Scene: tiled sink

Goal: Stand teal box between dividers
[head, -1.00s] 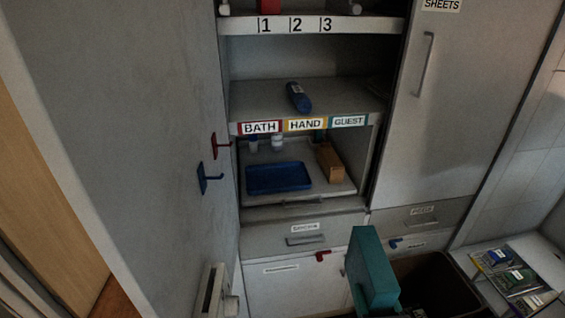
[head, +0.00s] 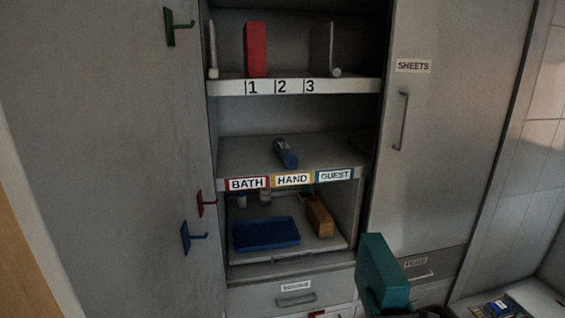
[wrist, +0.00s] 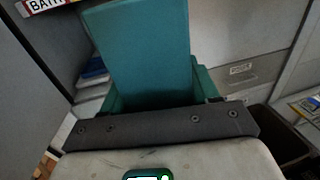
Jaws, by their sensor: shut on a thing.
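The teal box (head: 382,272) stands up at the lower right of the head view, tilted a little. My gripper (wrist: 163,110) is shut on it; the box (wrist: 140,50) fills the middle of the wrist view. In the head view the gripper is mostly cut off below the box. On the top shelf, a light divider (head: 212,50) stands at the left and a grey divider (head: 322,48) at the right. A red box (head: 256,50) stands upright between them, above the label 1. The shelf above labels 2 and 3 (head: 282,87) looks clear up to the right divider.
The middle shelf holds a blue object (head: 286,153). Below are a blue tray (head: 266,233) and a brown box (head: 320,217). Hooks (head: 190,237) stick out from the left panel. A closed SHEETS door (head: 425,130) flanks the shelves on the right.

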